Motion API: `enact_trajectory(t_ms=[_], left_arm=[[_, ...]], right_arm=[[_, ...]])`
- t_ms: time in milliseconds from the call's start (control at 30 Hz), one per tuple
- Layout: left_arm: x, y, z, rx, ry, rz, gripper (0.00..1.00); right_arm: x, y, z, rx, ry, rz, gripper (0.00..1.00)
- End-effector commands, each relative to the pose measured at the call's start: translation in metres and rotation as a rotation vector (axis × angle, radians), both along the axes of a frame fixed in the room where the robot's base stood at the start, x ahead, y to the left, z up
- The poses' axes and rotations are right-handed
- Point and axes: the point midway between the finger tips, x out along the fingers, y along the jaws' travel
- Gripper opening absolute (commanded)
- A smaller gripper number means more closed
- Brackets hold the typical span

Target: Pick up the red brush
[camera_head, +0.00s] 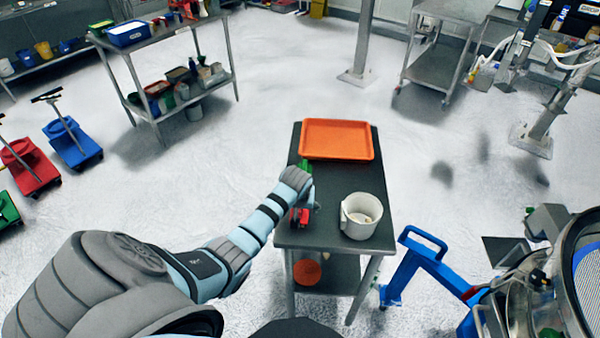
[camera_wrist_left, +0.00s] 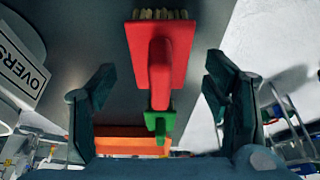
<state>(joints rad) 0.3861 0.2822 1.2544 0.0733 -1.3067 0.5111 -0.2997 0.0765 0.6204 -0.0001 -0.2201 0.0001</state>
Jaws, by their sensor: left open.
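The red brush (camera_head: 299,217) lies on the dark top of a small table (camera_head: 338,172), near its left edge. In the left wrist view the red brush (camera_wrist_left: 160,50) shows its red block, pale bristles and handle. My left gripper (camera_head: 309,202) is low over the brush and partly hides it in the head view. In the left wrist view my left gripper (camera_wrist_left: 160,72) is open, with one finger on each side of the brush handle and visible gaps between. Whether the fingers reach down to handle height is unclear. My right gripper is not in view.
A green brush (camera_head: 306,164) lies just beyond the red one, also in the left wrist view (camera_wrist_left: 157,123). An orange tray (camera_head: 337,122) lies at the table's far end. A white jug (camera_head: 346,221) stands right of the gripper. A blue-framed machine (camera_head: 418,262) stands at right.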

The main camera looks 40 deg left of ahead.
Motion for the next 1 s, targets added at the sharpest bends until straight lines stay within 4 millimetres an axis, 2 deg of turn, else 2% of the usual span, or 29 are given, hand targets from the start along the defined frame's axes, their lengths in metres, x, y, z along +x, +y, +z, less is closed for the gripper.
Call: enact_trajectory(t_ms=[33,100,333,667,867,1000], left_arm=[[0.002,0.002,-0.011,0.0,0.002,0.0,0.7],[0.005,0.004,-0.02,0.001,0.002,-0.001,0.7],[0.006,0.005,-0.02,0.001,0.0,-0.002,0.68],[0.006,0.005,-0.02,0.001,-0.001,-0.001,0.16],[0.006,0.005,-0.019,0.001,-0.001,-0.001,0.16],[0.007,0.005,-0.012,0.001,-0.001,-0.001,0.16]], right_arm=[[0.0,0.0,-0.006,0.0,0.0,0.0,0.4],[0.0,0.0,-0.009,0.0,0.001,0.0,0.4],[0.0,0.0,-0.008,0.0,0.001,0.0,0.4],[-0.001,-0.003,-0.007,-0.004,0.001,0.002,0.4],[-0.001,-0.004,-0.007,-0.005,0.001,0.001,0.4],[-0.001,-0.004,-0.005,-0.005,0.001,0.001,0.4]])
